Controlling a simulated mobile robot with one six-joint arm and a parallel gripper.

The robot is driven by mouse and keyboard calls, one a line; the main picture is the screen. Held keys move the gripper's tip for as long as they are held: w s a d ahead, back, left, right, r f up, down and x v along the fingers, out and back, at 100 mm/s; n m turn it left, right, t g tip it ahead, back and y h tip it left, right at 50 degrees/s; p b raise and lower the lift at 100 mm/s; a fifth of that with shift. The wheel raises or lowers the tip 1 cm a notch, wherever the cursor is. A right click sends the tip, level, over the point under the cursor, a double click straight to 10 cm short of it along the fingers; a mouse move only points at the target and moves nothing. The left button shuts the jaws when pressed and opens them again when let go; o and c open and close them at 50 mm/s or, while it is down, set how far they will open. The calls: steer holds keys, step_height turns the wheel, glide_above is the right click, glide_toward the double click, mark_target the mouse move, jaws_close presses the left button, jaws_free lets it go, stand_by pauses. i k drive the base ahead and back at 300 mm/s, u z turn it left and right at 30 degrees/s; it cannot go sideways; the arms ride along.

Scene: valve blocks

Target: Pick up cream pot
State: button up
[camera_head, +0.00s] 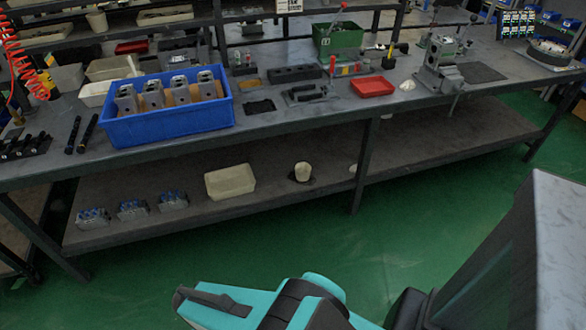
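A small cream pot (302,170) stands upright on the lower shelf of the workbench, near the middle of the view. A dark, flat, roundish thing (300,182) lies at its base. My gripper (190,302) is at the bottom of the view, in front of the bench over the green floor. It is well apart from the pot and nothing shows in it. Its fingertips are not clear enough to tell whether it is open or shut.
A cream bin (230,182) stands left of the pot, with several metal valve blocks (133,209) farther left. The tabletop (240,140) lies above the shelf, with a blue crate (165,128) on it. A bench leg (364,165) stands right of the pot.

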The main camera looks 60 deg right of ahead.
mark_target(303, 170)
steer(key=z, duration=0.3)
steer(key=i, duration=1.15)
steer(key=z, duration=0.45)
